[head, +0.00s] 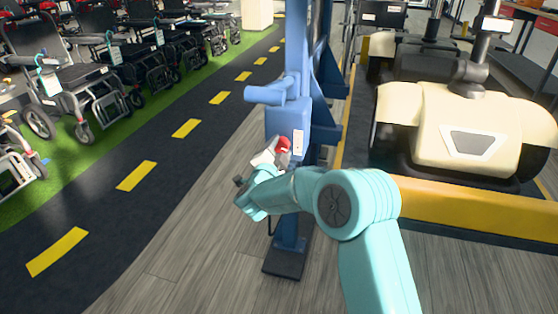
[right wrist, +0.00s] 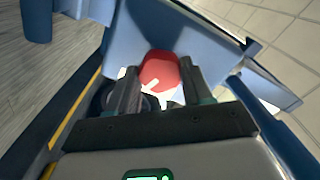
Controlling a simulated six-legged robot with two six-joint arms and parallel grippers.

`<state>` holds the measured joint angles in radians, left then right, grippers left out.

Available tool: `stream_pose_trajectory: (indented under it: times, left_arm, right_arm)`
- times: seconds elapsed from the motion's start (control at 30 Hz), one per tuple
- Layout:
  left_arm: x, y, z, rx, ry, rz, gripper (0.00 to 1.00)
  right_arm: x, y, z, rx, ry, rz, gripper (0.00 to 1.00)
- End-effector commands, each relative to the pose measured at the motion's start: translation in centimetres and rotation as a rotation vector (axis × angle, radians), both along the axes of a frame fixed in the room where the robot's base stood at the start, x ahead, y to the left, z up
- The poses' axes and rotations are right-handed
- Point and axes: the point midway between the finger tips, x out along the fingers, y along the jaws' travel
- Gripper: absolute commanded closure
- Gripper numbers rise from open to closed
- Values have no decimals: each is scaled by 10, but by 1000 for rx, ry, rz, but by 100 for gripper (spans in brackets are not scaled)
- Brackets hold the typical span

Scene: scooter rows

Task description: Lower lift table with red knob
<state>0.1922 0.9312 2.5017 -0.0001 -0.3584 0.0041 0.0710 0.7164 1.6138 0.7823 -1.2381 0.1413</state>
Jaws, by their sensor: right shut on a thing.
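The red knob (head: 283,143) sits low on the front of a blue box on a blue upright post (head: 297,60). My right gripper (head: 272,153) is at the knob and partly covers it in the head view. In the right wrist view the red knob (right wrist: 159,71) lies between the two dark fingers of my right gripper (right wrist: 158,88), which is shut on it. A yellow platform (head: 450,205), which may be the lift table, stands right of the post and carries a cream scooter (head: 470,130). My left gripper is not in view.
A dark lane with yellow dashes (head: 135,175) runs along the left. Several wheelchairs (head: 85,95) stand on green floor beyond it. A dark foot plate (head: 284,262) lies below the post. Wood-look floor between lane and post is clear.

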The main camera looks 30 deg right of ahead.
Motion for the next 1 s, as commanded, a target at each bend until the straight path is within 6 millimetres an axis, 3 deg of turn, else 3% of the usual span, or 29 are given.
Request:
stream_pose_trajectory:
  times: [0.1, 0.4, 1.0]
  left_arm:
    - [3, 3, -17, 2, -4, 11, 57]
    - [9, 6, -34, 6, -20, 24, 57]
    - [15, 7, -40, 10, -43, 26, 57]
  right_arm:
    - [0, 0, -6, 58, -67, -1, 80]
    - [0, 1, -4, 159, -183, 0, 80]
    - [0, 1, -2, 199, -227, -1, 80]
